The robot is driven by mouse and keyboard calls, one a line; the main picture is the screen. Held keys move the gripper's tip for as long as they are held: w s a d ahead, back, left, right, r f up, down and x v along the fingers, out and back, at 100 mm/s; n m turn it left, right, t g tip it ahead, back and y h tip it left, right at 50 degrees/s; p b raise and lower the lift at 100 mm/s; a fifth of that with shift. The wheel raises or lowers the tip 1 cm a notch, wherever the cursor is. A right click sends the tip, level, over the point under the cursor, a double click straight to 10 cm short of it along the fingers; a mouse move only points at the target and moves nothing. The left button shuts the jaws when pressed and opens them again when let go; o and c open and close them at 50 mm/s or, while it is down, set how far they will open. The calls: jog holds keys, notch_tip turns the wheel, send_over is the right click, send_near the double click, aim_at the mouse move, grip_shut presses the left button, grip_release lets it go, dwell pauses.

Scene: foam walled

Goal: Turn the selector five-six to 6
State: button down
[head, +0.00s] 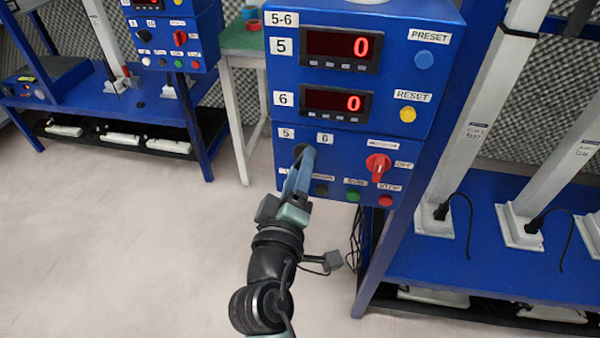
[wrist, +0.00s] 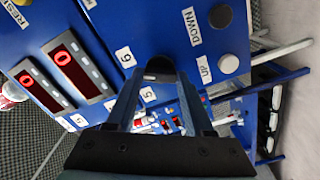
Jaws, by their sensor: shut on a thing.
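The blue control box labelled 5-6 (head: 345,20) stands in front of me. My gripper (head: 302,158) reaches up to its lower panel, just below the labels 5 and 6 (head: 324,138). In the wrist view the two fingers of my gripper (wrist: 161,75) close on a dark knob (wrist: 160,65), the selector five-six. Labels 6 (wrist: 125,57) and 5 (wrist: 147,94) show beside it. The fingers hide most of the knob, so I cannot tell which number it points to. Both red displays, 5 (head: 340,47) and 6 (head: 338,103), read 0.
A red rotary switch (head: 378,165) sits right of my gripper, with green (head: 353,196) and red (head: 386,200) buttons below it. A yellow button (head: 407,114) and a blue button (head: 424,60) are higher up. Open floor (head: 130,240) lies to the left.

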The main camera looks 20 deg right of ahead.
dwell(0.5)
jog(key=shift+c, duration=1.4)
grip_release()
jog(key=shift+a, duration=0.1)
jog(key=v, duration=1.3)
jog(key=shift+b, duration=0.45)
